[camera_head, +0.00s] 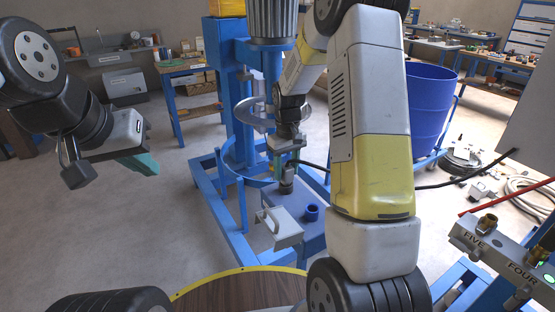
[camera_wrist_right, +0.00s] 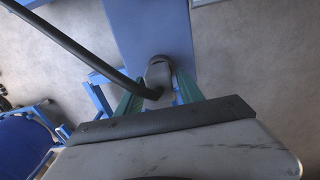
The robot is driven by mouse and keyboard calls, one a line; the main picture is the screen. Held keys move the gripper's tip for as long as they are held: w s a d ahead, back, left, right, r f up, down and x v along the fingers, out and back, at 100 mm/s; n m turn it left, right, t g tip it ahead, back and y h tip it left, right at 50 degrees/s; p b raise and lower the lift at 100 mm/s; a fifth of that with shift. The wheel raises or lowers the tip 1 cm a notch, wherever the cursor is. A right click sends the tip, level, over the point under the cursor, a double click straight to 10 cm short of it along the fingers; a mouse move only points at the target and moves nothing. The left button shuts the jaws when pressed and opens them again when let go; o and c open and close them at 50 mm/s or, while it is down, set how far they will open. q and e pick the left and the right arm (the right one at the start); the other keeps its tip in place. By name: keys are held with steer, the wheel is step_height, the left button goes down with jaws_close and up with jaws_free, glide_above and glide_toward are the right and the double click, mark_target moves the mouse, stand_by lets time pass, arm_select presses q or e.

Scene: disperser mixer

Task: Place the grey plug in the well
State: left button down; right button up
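The grey plug (camera_wrist_right: 158,75) sits between the teal fingers of my right gripper (camera_wrist_right: 159,84) in the right wrist view. The fingers appear to press on its two sides. A black cable runs from it. In the head view my right gripper (camera_head: 286,160) points down, with the dark plug (camera_head: 287,180) under it, above or touching the blue platform (camera_head: 290,205); I cannot tell which. A small round blue well (camera_head: 311,212) stands on the platform, to the front right of the plug. My left gripper (camera_head: 138,160) hangs far left, away from everything; its fingers overlap.
The blue mixer frame (camera_head: 240,150) rises behind the platform. A light grey bracket (camera_head: 280,228) sits at the platform's front left. A blue drum (camera_head: 430,110) stands at right. A labelled panel with fittings (camera_head: 500,255) is at lower right. A round wooden tabletop (camera_head: 240,290) is in front.

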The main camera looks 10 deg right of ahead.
steer(key=shift+o, duration=0.2)
steer(key=s+r+t, duration=0.1)
steer(key=s+r, duration=0.2)
steer(key=r, duration=0.6)
steer(key=s+r, duration=0.3)
steer(key=r, duration=0.6)
steer(key=s+a+r+m+t+y, duration=0.1)
steer(key=s+r+t, duration=0.1)
steer(key=s, duration=0.7)
steer(key=s+a+r+m+t+y, duration=0.1)
steer(key=s+r+m+t, duration=0.1)
steer(key=s, duration=0.7)
steer(key=shift+s+r+t, duration=0.15)
steer(key=shift+r+t, duration=0.25)
steer(key=shift+t, duration=0.2)
steer(key=shift+a, duration=0.1)
steer(key=shift+c, duration=0.4)
